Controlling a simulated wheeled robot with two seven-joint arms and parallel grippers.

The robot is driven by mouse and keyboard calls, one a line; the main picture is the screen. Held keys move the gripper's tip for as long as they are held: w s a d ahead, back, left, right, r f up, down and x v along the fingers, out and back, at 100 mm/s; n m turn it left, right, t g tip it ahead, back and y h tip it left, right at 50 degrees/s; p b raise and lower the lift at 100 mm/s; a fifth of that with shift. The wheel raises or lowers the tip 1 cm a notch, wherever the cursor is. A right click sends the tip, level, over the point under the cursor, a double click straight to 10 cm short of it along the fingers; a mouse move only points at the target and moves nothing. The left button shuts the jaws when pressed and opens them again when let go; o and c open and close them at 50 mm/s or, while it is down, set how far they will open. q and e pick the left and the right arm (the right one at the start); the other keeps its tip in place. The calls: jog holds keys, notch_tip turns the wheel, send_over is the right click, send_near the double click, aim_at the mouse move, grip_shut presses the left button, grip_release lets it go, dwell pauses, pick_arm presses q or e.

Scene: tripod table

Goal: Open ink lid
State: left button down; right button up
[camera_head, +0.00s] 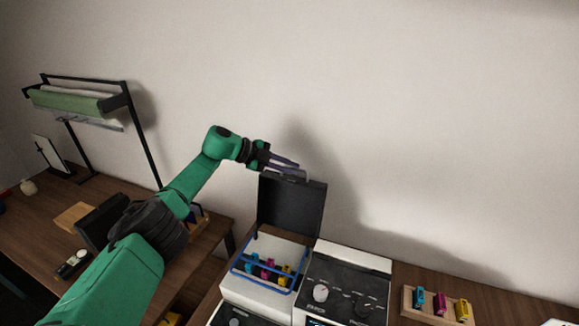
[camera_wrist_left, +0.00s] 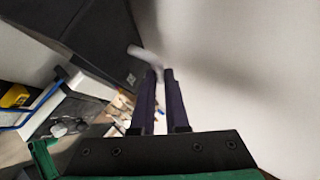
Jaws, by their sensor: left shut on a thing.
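The dark ink lid (camera_head: 291,208) stands raised, nearly upright, at the back of the printer's ink compartment. Its pale handle (camera_head: 293,174) is at the top edge, and it also shows in the wrist view (camera_wrist_left: 145,54). My left gripper (camera_head: 296,167) is at this handle with its two dark fingers (camera_wrist_left: 160,75) close together, shut on it. The open compartment (camera_head: 240,283) below has a blue rim and holds several coloured ink cartridges (camera_head: 268,268). My right gripper is not in view.
The white machine's control panel (camera_head: 345,290) with knobs is right of the compartment. A wooden holder (camera_head: 430,305) with coloured cartridges stands further right. At left, a wooden table (camera_head: 40,215) carries a black rack (camera_head: 85,82) with a green roll. The wall is close behind the lid.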

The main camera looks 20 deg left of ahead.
pick_arm(q)
jog(key=shift+w+r, duration=0.15)
jog(key=shift+r, duration=0.4)
jog(key=c, duration=1)
grip_release()
jog(key=shift+c, duration=0.2)
jog(key=shift+o, duration=0.6)
jog(key=shift+f, duration=0.2)
jog(key=shift+s+a, duration=0.2)
jog(key=b+v, duration=0.3)
jog(key=v, duration=1.1)
jog(key=shift+b, duration=0.3)
jog(key=shift+s, duration=0.1)
